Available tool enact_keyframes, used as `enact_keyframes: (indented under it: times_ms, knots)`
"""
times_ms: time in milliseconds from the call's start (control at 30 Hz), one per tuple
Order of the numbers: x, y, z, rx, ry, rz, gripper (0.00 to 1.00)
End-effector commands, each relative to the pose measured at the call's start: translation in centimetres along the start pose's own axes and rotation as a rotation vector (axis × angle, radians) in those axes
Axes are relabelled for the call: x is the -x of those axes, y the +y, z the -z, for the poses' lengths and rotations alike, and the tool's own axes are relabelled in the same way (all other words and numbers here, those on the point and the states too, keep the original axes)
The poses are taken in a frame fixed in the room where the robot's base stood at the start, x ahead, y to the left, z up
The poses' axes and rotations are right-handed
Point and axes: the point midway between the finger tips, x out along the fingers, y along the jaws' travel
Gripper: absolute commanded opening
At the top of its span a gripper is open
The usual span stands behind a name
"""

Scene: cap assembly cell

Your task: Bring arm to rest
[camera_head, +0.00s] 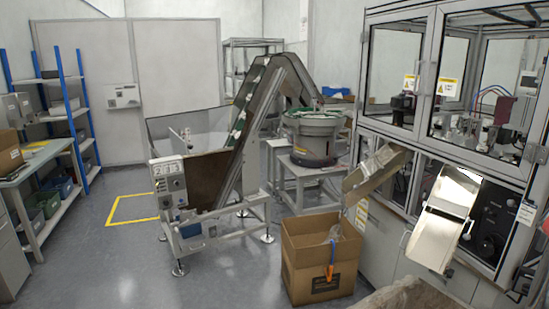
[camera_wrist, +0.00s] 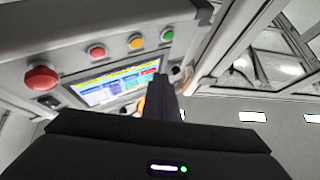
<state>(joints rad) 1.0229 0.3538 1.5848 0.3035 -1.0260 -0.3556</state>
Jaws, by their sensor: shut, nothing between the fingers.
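My gripper (camera_wrist: 160,84) shows in the wrist view as dark fingers standing up in the middle, closed together with nothing between them. It is in front of a control panel (camera_wrist: 50,48) with a lit touchscreen (camera_wrist: 105,85), and its fingers cover the screen's right end. I cannot tell how far the fingertips are from the panel. Neither my arm nor my gripper shows in the head view.
A red emergency button (camera_wrist: 41,77) and smaller red, orange and green buttons sit on the panel. In the head view, a cardboard box (camera_head: 310,268) stands under a metal chute (camera_head: 372,172), beside an inclined conveyor (camera_head: 243,140). Glazed machine (camera_head: 445,140) at right; clear floor front left.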

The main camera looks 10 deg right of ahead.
Motion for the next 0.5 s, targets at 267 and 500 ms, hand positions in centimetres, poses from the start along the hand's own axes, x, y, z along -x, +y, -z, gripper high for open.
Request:
enact_keyframes:
  times_ms: [267,500]
  knots:
    - [1.5,-2.2,-6.1,-0.038,-0.220,0.087,0.00]
    - [7.5,-4.8,-13.6,-0.058,-0.551,0.202,0.00]
